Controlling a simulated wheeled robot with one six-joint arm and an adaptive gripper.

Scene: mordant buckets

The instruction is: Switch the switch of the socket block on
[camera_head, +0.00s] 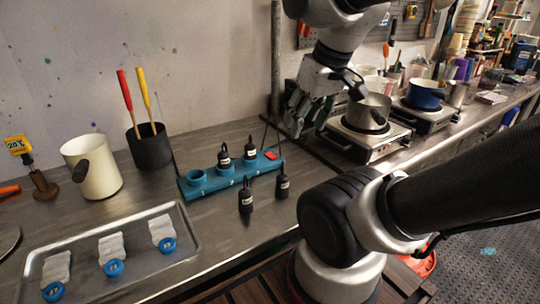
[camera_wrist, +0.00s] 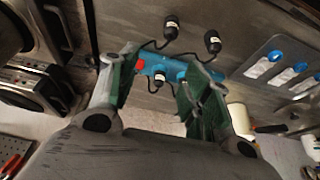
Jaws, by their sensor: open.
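The teal socket block (camera_head: 232,178) lies on the steel counter, with a red switch (camera_head: 270,155) at its right end. In the wrist view the block (camera_wrist: 170,67) shows between my fingers, and the red switch (camera_wrist: 140,65) is near the left finger. I cannot tell the switch's position. Two more black plugs (camera_head: 246,198) (camera_head: 283,184) stand on the counter in front. My gripper (camera_head: 305,112) is open and empty, above and behind the block's right end.
A steel tray (camera_head: 183,262) with blue-ringed white bundles lies at front left. A cream pot (camera_head: 90,166) and a black holder (camera_head: 149,147) with red and yellow-handled tools stand behind. Hotplates (camera_head: 368,140) with pots are at right. A thin black cord runs near the block.

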